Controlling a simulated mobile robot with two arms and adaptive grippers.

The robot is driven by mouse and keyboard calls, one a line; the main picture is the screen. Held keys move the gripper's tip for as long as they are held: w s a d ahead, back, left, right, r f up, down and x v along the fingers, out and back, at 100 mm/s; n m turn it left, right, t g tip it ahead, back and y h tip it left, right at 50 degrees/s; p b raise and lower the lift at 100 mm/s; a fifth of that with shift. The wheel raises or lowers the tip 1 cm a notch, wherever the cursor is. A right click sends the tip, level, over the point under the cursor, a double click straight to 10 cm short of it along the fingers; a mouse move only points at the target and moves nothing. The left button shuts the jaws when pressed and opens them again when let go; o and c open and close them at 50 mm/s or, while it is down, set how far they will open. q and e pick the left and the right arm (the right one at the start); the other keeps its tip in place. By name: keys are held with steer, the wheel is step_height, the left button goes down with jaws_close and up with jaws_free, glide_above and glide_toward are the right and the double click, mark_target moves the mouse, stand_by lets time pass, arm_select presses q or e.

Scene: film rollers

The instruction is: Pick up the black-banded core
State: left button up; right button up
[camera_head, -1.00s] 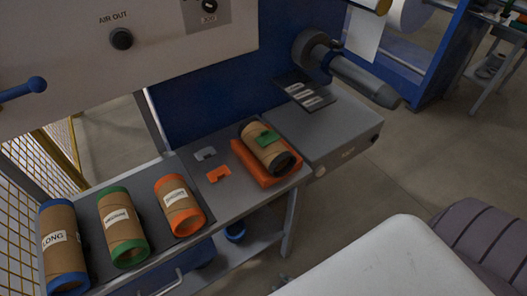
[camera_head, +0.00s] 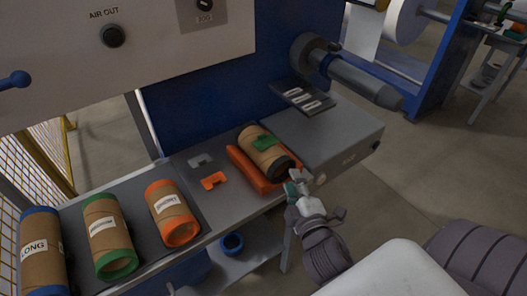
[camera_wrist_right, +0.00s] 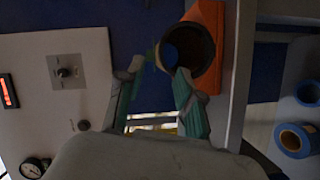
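The black-banded core (camera_head: 265,150) is a brown cardboard tube with a black band at its near end and a green piece on top. It lies in an orange cradle (camera_head: 247,172) on the grey bench. My right gripper (camera_head: 297,183) is just in front of the core's black end. In the right wrist view, the core's dark open end (camera_wrist_right: 190,50) shows beyond the fingertips of the right gripper (camera_wrist_right: 165,75), whose green-padded fingers are spread with a gap between them. I cannot tell whether a fingertip touches the core.
Blue- (camera_head: 42,250), green- (camera_head: 108,235) and orange-banded (camera_head: 172,212) cores lie along the bench at left. Small grey (camera_head: 200,160) and orange (camera_head: 214,181) pieces lie beside the cradle. A grey box (camera_head: 318,140) stands right of the cradle, with a roller shaft (camera_head: 360,80) above.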

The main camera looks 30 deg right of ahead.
mark_target(281, 156)
steer(key=shift+p+x, duration=0.85)
steer(key=shift+x, duration=4.75)
steer(key=shift+s, duration=0.1)
steer(key=shift+c, duration=0.3)
steer(key=shift+f, duration=0.1)
jaws_close()
